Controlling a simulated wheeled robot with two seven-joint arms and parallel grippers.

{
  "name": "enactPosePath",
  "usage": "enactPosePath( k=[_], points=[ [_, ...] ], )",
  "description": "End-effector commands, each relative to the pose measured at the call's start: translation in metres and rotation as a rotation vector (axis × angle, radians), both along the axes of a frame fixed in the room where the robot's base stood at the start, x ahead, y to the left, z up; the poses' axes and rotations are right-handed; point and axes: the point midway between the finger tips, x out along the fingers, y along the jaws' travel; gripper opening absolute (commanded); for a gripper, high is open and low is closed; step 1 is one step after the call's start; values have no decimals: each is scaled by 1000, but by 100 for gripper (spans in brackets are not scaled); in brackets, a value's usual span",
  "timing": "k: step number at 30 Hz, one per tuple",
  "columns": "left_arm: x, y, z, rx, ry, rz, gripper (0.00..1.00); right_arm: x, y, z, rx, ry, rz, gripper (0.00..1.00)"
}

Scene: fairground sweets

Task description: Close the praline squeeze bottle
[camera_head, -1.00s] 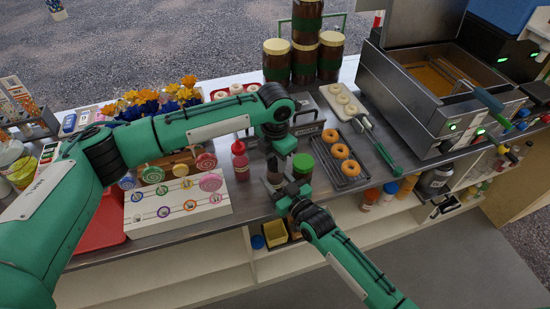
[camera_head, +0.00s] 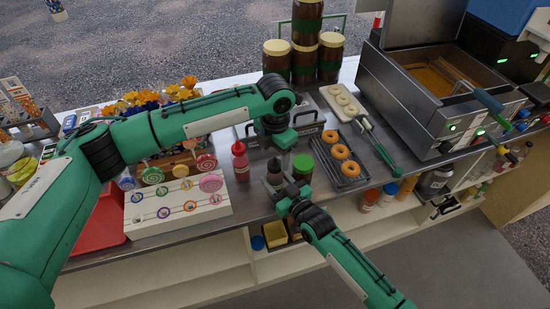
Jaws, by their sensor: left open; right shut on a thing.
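A brown squeeze bottle (camera_head: 274,172), which looks like the praline one, stands upright on the metal counter. My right gripper (camera_head: 288,188) comes from the front and is shut on its lower part. My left gripper (camera_head: 281,148) is open above and behind the bottle, apart from it as far as I can tell. The bottle's tip is small and dark, so I cannot tell whether a cap sits on it.
A green-lidded jar (camera_head: 303,166) stands close right of the bottle, and a red squeeze bottle (camera_head: 240,162) stands left. A doughnut rack (camera_head: 351,182) is to the right. A white lollipop board (camera_head: 178,225) lies left. An open shelf with a yellow box (camera_head: 275,234) is below.

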Motion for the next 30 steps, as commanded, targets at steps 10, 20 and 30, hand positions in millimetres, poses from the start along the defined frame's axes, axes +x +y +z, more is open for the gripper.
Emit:
enactPosePath(
  k=[10,20,30],
  points=[
    [0,0,20,-1,1,0,58,0,0,-2,-2,2,0,6],
    [0,0,21,-1,1,118,56,0,0,-1,-2,2,0,6],
    [0,0,26,0,0,632,56,0,0,-1,-2,2,0,6]
  ],
)
